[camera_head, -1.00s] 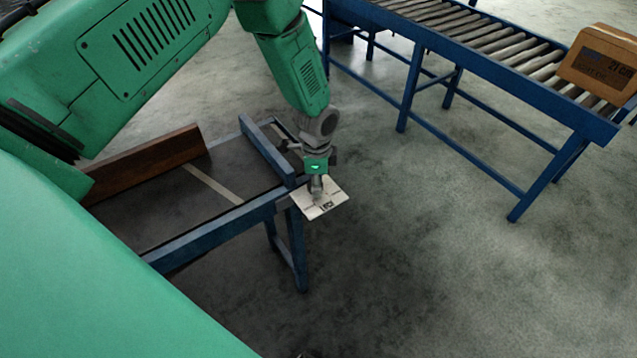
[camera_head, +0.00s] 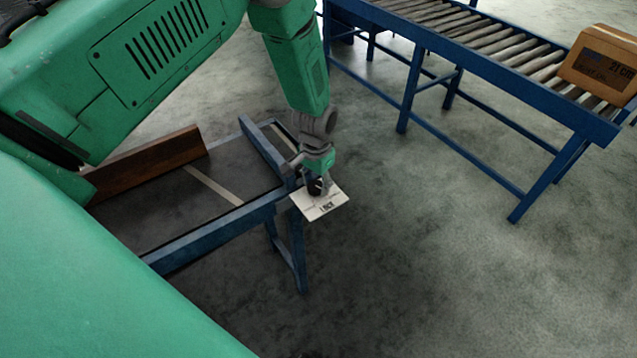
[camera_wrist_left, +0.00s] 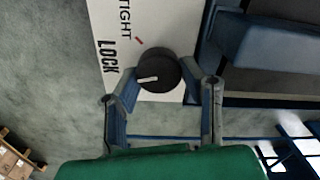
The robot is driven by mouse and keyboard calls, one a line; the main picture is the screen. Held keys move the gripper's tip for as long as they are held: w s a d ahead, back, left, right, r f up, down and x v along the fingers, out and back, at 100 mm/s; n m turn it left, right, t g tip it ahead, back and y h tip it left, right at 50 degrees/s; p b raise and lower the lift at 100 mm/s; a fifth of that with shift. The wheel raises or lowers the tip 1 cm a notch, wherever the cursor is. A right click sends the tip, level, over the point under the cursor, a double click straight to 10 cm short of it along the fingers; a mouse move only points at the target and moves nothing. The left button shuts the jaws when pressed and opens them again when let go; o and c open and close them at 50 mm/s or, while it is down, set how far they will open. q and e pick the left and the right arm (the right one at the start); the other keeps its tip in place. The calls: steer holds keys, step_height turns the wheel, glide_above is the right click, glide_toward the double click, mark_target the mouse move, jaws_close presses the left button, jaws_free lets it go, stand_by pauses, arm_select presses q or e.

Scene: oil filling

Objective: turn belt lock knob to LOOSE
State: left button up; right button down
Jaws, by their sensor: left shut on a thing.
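The belt lock knob (camera_wrist_left: 158,70) is black and round, with a white pointer line aimed to the left in the left wrist view. It sits on a white label plate (camera_wrist_left: 117,70) that reads TIGHT and LOCK. A small red tick lies by TIGHT, apart from the pointer. The plate (camera_head: 330,204) also shows at the conveyor corner in the head view. My left gripper (camera_wrist_left: 160,78) is shut on the knob, one finger on each side of it. In the head view my left gripper (camera_head: 317,188) hides most of the knob. No LOOSE lettering shows. My right gripper is out of view.
A dark belt conveyor with a blue frame (camera_head: 215,235) carries the plate at its end. A brown board (camera_head: 150,163) stands along it. A roller conveyor (camera_head: 500,95) with a cardboard box (camera_head: 600,65) is at the upper right. Open floor lies between.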

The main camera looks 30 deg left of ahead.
mark_target(315, 186)
arm_select(q)
steer(key=n, duration=0.3)
steer(key=s+n, duration=0.1)
steer(key=n, duration=0.1)
steer(key=shift+f, duration=0.25)
steer(key=shift+n, duration=0.4)
steer(key=o, duration=1.1)
steer(key=shift+o, duration=0.2)
steer(key=shift+w+r, duration=0.1)
steer(key=shift+w, duration=0.05)
steer(key=shift+w+r, duration=0.15)
steer(key=shift+r, duration=0.15)
step_height(315, 186, up, 11)
